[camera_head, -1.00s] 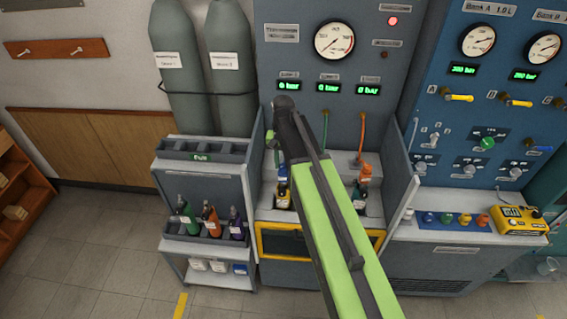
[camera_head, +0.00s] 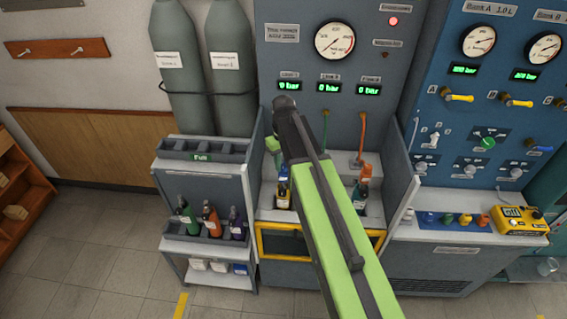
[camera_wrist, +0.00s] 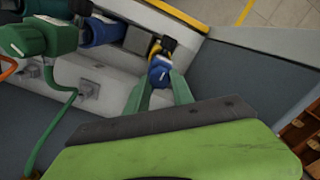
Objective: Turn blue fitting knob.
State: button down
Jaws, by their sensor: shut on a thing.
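The blue fitting knob (camera_head: 283,172) sits on top of a yellow-and-black bottle (camera_head: 283,195) in the left bay of the bench. In the wrist view the blue knob (camera_wrist: 160,72) lies between the two green fingers of my gripper (camera_wrist: 160,88), which is shut on it. The yellow-and-black bottle (camera_wrist: 167,48) shows just beyond the knob. In the head view my dark wrist hides most of the grip, and only a green finger part of my gripper (camera_head: 274,145) shows at its left.
An orange-topped fitting (camera_head: 366,172) and a dark bottle (camera_head: 360,195) stand right of my arm. Grey side panels (camera_head: 399,165) flank the bay. A bottle rack (camera_head: 205,228) stands left. In the wrist view, green (camera_wrist: 22,38) and blue (camera_wrist: 95,30) fittings and a green hose (camera_wrist: 55,130) are close.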

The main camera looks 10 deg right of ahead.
aim_at(283, 165)
dwell(0.4)
jog(key=c, duration=1.1)
grip_release()
jog(key=shift+r, duration=0.1)
notch_tip(283, 165, up, 17)
jog(key=p, duration=1.7)
jog(key=shift+r, duration=0.15)
